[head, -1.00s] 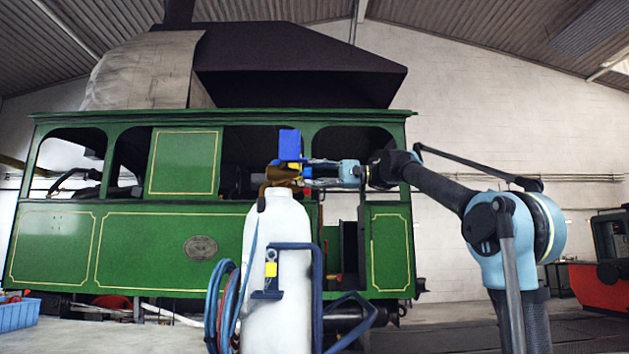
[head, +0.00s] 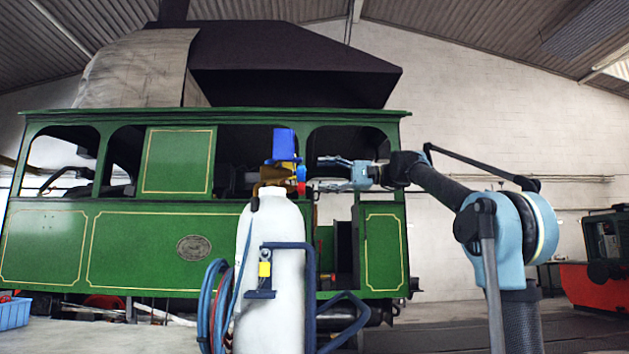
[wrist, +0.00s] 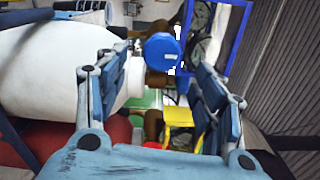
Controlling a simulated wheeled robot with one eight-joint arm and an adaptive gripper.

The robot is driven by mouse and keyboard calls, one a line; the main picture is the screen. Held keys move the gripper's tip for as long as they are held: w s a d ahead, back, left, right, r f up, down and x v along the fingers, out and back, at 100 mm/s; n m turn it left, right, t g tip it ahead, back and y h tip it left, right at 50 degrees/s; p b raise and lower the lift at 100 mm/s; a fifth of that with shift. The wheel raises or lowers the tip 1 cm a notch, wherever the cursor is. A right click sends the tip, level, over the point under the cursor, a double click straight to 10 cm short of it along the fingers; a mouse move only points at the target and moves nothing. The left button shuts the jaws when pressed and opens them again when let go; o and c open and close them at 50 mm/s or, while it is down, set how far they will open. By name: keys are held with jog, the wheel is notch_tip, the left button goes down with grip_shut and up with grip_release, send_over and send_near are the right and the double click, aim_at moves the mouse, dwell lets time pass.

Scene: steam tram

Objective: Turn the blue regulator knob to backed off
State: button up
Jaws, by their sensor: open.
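The blue regulator knob (wrist: 162,50) shows in the wrist view as a round blue cap with a small pale mark on its face. It sits ahead of my gripper (wrist: 160,72), between the lines of the two open fingers and apart from them. In the head view the knob (head: 301,173) is a small blue spot on the brass-coloured regulator (head: 274,174) atop the white cylinder (head: 270,270). My gripper (head: 320,178) is open and empty just to its right. I cannot read which setting the knob points to.
A blue frame (wrist: 183,72) around round gauges (wrist: 202,16) stands close to the knob's right in the wrist view. Yellow and red parts lie below. A blue trolley frame (head: 316,280) and coiled hoses (head: 214,300) surround the cylinder. The green tram (head: 140,245) stands behind.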

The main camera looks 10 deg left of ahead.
jog(key=v, duration=0.6)
dwell(0.5)
